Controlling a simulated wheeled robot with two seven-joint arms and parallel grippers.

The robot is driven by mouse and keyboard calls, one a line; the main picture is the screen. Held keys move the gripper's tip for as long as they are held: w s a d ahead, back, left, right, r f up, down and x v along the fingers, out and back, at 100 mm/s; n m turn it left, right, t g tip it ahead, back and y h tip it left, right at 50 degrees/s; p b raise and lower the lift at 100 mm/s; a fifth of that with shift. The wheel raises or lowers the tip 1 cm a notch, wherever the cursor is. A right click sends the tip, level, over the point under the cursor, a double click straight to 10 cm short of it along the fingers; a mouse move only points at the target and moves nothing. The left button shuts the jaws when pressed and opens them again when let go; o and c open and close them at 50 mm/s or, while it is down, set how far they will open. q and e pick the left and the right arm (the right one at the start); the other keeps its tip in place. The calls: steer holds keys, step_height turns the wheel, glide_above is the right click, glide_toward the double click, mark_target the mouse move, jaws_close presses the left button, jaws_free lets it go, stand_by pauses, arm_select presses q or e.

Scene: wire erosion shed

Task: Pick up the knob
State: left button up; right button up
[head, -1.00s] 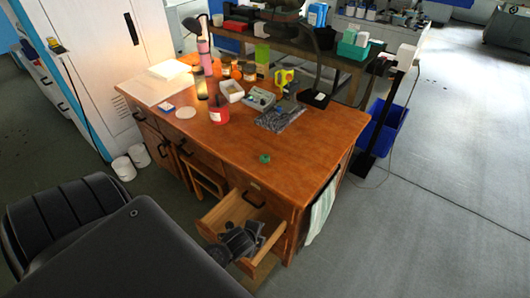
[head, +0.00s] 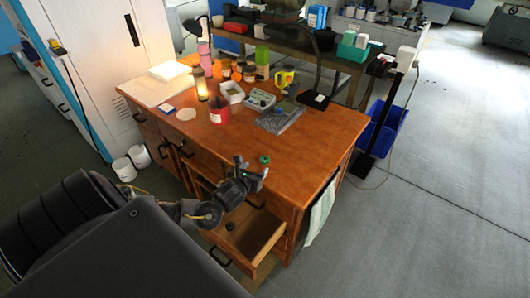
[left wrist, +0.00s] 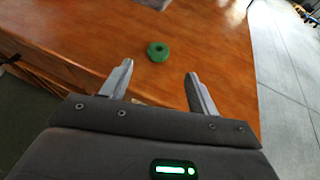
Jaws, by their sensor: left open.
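The knob (head: 264,159) is a small green ring-like piece lying on the near part of the brown desk top. In the left wrist view the knob (left wrist: 158,52) shows a dark centre and lies just beyond the fingertips, roughly midway between them. My left gripper (head: 253,168) is at the desk's front edge, close to the knob. In the left wrist view the left gripper (left wrist: 159,72) has its two fingers spread apart with nothing between them. My right gripper is in neither view.
An open drawer (head: 262,238) under my left arm holds a small dark round thing (head: 231,226). The desk top (head: 320,135) right of the knob is clear.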

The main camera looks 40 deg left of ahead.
mark_target(264, 160)
arm_select(q)
steer(key=b+x, duration=0.1)
steer(key=x, duration=0.1)
steer(key=b+x, duration=0.2)
steer(key=shift+s+f, duration=0.15)
steer(key=shift+f, duration=0.15)
steer(key=shift+w+a+b, duration=0.1)
steer(key=shift+w+b, duration=0.25)
steer(key=shift+w, duration=0.05)
steer(key=b+x, duration=0.2)
steer(key=b, duration=0.1)
steer(key=shift+w+a+f, duration=0.15)
steer(key=shift+w+f, duration=0.05)
steer(key=shift+f, duration=0.2)
steer(key=shift+b+x, duration=0.8)
steer(key=shift+x, duration=0.4)
steer(key=shift+w+r, duration=0.1)
steer(key=shift+r, duration=0.1)
steer(key=shift+c, duration=1.3)
steer(key=c, duration=0.8)
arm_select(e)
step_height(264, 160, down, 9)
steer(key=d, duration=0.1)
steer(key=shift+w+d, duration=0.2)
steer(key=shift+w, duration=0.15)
